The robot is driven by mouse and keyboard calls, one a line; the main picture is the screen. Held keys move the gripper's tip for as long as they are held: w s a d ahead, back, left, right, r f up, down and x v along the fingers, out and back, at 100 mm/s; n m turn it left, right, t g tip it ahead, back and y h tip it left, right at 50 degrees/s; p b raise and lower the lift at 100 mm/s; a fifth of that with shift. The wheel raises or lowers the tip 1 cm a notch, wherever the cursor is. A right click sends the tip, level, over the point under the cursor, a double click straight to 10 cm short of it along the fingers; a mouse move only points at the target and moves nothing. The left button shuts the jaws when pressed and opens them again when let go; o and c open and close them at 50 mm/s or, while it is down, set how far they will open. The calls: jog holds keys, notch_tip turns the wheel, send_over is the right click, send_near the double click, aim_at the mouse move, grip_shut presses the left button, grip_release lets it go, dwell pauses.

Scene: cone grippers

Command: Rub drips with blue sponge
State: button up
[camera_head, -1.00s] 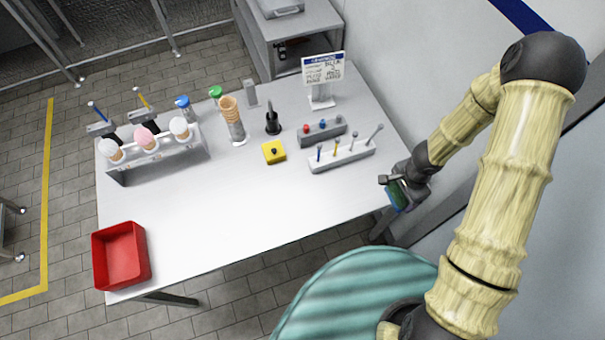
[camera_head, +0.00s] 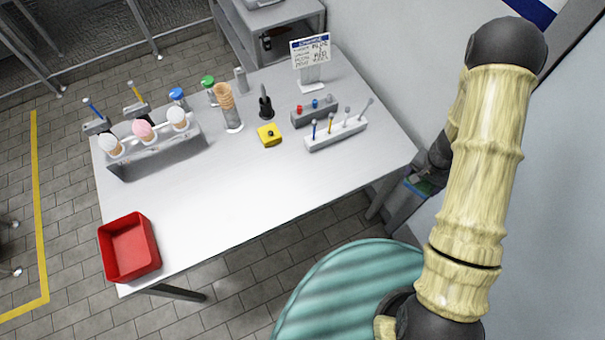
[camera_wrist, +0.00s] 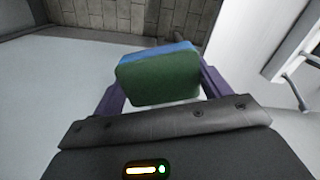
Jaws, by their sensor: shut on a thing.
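My gripper (camera_wrist: 158,92) is shut on the blue sponge (camera_wrist: 155,48), which has a thick green layer facing the wrist camera and a blue layer behind it. In the head view the sponge (camera_head: 418,186) shows small and partly hidden by my arm, just off the right edge of the white table (camera_head: 215,200). I cannot make out any drips on the table. A rack (camera_head: 160,155) at the table's left holds three cones with white, pink and white tops.
A red tray (camera_head: 130,247) sits at the front left corner. A yellow block (camera_head: 269,135), a cone stack (camera_head: 228,108), a sign (camera_head: 311,60) and a white holder with sticks (camera_head: 337,133) stand toward the back. The table's front middle is clear.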

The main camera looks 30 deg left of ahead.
jog(key=d+f+n+b, duration=0.2)
jog(key=d+n+b, duration=0.1)
jog(key=d, duration=0.5)
notch_tip(320, 180, down, 7)
jog(key=w+d+b, duration=0.1)
jog(key=b, duration=0.6)
jog(key=shift+w+d, duration=0.15)
jog(key=shift+w, duration=0.05)
jog(key=shift+f, duration=0.1)
